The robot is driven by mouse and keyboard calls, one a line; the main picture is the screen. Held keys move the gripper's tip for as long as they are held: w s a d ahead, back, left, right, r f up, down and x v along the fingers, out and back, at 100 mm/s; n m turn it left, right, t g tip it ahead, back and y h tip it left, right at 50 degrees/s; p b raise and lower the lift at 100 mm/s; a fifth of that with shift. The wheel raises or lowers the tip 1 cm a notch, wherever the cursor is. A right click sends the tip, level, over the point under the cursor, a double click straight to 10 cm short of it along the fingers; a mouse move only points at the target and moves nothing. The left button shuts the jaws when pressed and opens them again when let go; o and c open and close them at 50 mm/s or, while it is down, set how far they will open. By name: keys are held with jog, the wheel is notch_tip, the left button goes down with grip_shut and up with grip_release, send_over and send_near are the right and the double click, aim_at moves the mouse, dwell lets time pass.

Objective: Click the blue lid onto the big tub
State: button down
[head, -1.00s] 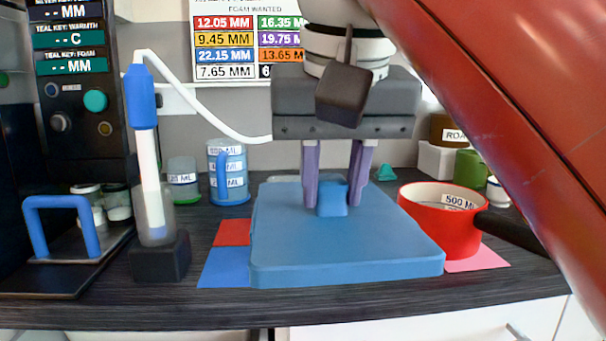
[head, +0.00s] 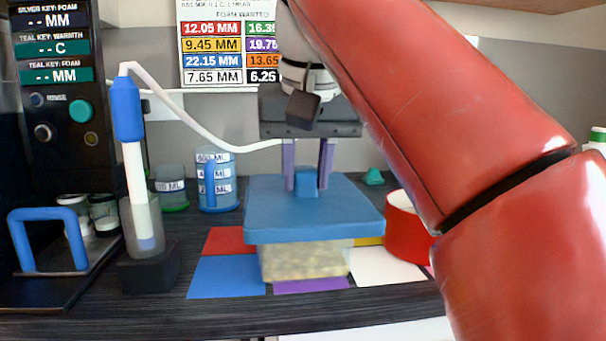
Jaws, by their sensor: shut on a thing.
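The blue lid (head: 315,220) is a flat square slab with a small blue knob (head: 306,183) on top. My gripper (head: 307,170) has two purple fingers shut on the knob from either side. The lid looks roughly level over the big tub (head: 304,262), a translucent container with pale, grainy contents. The lid hides the tub's rim and top. From this side I cannot tell whether the lid rests on the rim or is pressed down.
A red pan (head: 402,232) stands right of the lid, partly behind my arm. Coloured mats (head: 225,277) lie around the tub. Left are a frothing wand (head: 140,180) with a white hose, a blue-handled stand (head: 48,214), jars and a blue measuring cup (head: 216,185).

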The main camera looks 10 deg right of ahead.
aim_at(300, 176)
jog(key=shift+w+f, duration=0.15)
jog(key=shift+w, duration=1)
jog(key=shift+w+f, duration=0.2)
jog(key=shift+w, duration=0.95)
jog(key=shift+w+f, duration=0.15)
jog(key=shift+w, duration=1)
jog(key=shift+f, duration=0.1)
jog(key=shift+f+b, duration=0.6)
jog(key=shift+f, duration=0.1)
jog(key=shift+f, duration=0.25)
jog(key=c, duration=1)
grip_release()
jog(key=shift+r, duration=0.1)
